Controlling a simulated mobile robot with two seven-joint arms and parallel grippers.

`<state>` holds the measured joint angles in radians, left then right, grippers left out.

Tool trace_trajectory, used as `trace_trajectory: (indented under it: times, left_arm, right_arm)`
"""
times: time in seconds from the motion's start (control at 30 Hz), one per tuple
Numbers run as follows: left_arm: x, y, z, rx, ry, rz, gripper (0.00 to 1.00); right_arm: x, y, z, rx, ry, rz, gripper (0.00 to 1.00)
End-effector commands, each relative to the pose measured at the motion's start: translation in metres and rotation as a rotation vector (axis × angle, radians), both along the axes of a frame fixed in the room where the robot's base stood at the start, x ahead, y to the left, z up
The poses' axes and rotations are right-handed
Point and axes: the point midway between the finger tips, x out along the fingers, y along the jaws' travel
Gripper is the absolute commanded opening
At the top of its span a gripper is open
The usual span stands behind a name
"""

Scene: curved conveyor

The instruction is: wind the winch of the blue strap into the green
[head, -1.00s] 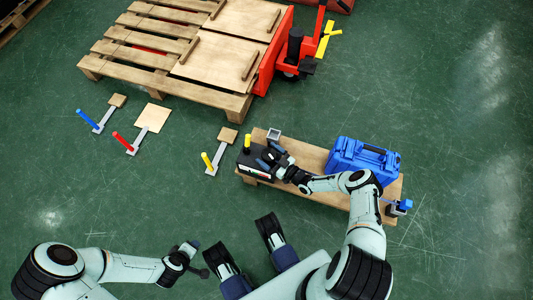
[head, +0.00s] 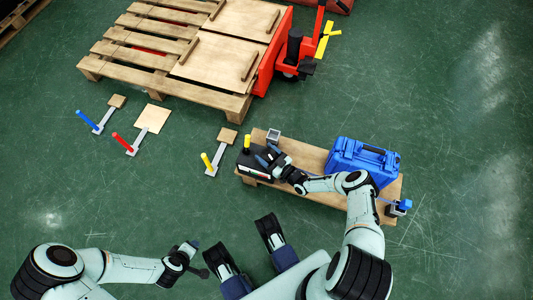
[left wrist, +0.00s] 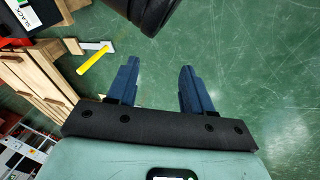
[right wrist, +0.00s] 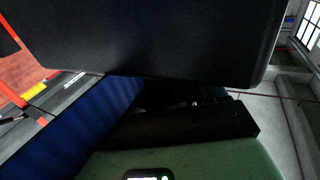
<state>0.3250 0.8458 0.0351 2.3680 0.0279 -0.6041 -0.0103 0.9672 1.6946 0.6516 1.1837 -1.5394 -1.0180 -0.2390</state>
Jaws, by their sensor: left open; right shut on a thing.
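A dark box (head: 256,164) with a yellow upright knob (head: 247,141) stands at the left end of a low wooden bench. My right gripper (head: 268,157) is at the box's right side, shut on it as far as I can tell; the dark box (right wrist: 150,40) fills the top of the right wrist view. A label reading "SLACK" (left wrist: 23,6) shows in the left wrist view; no needle or green zone is readable. A small blue-topped device (head: 400,206) sits at the bench's right end, with a short blue line beside it. My left gripper (head: 197,259) is open and empty above the floor.
A blue case (head: 361,160) lies on the bench (head: 310,157). A small grey square fitting (head: 273,135) stands at its back edge. Blue (head: 88,119), red (head: 122,141) and yellow (head: 208,162) handled pieces lie on the floor, with a pallet (head: 130,50) behind. Floor at right is clear.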

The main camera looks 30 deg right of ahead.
Motion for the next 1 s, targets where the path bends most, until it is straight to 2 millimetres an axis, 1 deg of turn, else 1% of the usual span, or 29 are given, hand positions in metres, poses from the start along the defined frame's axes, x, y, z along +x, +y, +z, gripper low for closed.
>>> trace_trajectory:
  times: [0.03, 0.3, 0.6, 0.8, 1.0]
  left_arm:
    - [0.003, -0.001, 0.005, 0.0, -0.009, -0.001, 0.51]
    - [-0.016, -0.01, 0.015, -0.024, 0.04, -0.02, 0.51]
    - [-0.028, -0.016, 0.022, -0.039, 0.072, -0.033, 0.51]
    - [-0.031, -0.018, 0.024, -0.044, 0.08, -0.037, 0.51]
    - [-0.032, -0.018, 0.024, -0.045, 0.083, -0.038, 0.51]
  right_arm:
    - [-0.001, 0.001, 0.0, 0.004, 0.002, -0.023, 0.4]
    - [-0.001, -0.001, 0.001, 0.003, 0.003, -0.219, 0.4]
    - [-0.001, -0.004, -0.001, 0.001, 0.004, -0.448, 0.4]
    - [-0.001, -0.006, -0.001, 0.0, 0.002, -0.558, 0.4]
    - [-0.001, -0.007, -0.001, -0.001, 0.002, -0.62, 0.4]
